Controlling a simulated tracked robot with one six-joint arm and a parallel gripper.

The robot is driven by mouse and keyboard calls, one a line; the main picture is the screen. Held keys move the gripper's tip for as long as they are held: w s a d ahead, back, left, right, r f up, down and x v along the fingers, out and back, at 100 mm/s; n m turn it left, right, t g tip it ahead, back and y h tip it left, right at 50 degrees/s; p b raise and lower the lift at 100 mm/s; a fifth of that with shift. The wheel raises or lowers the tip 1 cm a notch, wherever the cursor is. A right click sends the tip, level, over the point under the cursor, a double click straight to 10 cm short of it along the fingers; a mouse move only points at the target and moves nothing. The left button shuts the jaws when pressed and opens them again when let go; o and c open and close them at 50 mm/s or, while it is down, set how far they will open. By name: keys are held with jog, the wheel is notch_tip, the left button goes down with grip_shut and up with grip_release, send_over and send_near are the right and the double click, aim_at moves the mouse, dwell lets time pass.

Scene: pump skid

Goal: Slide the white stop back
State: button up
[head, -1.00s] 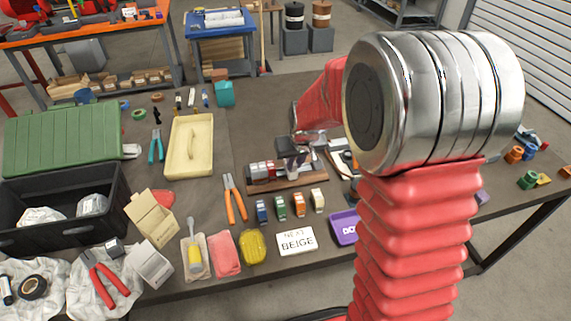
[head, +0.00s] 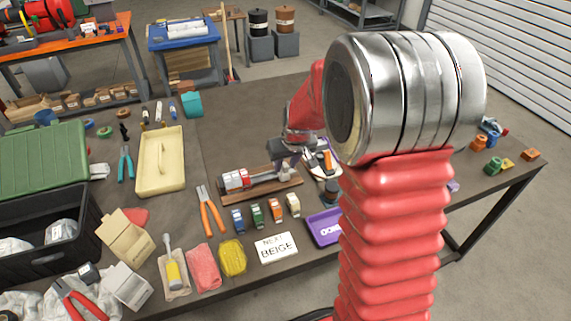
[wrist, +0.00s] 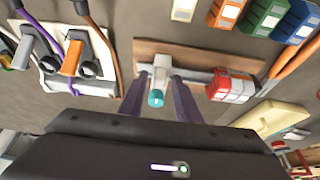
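The white stop (wrist: 160,78) has a teal end and sits on a metal rail over a brown wooden board (wrist: 150,47). It stands between the two purple fingers of my gripper (wrist: 160,85) in the wrist view. The fingers look spread, one on each side, with narrow gaps to the stop. Red and white blocks (wrist: 231,86) sit on the rail to the right of the stop there. In the head view the board (head: 286,192) and blocks (head: 236,179) are visible.
Small coloured blocks (head: 257,213) stand in front of the board. Orange pliers (head: 210,212) lie to its left, and a purple tray (head: 323,229) is at front right. A cream tray (head: 160,162) is farther left. The table behind the board is clear.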

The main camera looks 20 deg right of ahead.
dwell(0.3)
jog(key=v, duration=1.3)
jog(key=shift+s+r, duration=0.1)
jog(key=shift+r, duration=0.2)
jog(key=shift+t, duration=0.5)
jog(key=shift+s+a+r, duration=0.8)
jog(key=shift+s+a, duration=0.7)
jog(key=shift+s, duration=2.45)
jog(key=shift+s+a+r, duration=0.8)
jog(key=shift+s+a, duration=0.7)
jog(key=shift+s, duration=2.4)
jog(key=shift+s+a+r, duration=0.75)
jog(key=shift+s+a, duration=0.75)
jog(key=shift+s, duration=2.45)
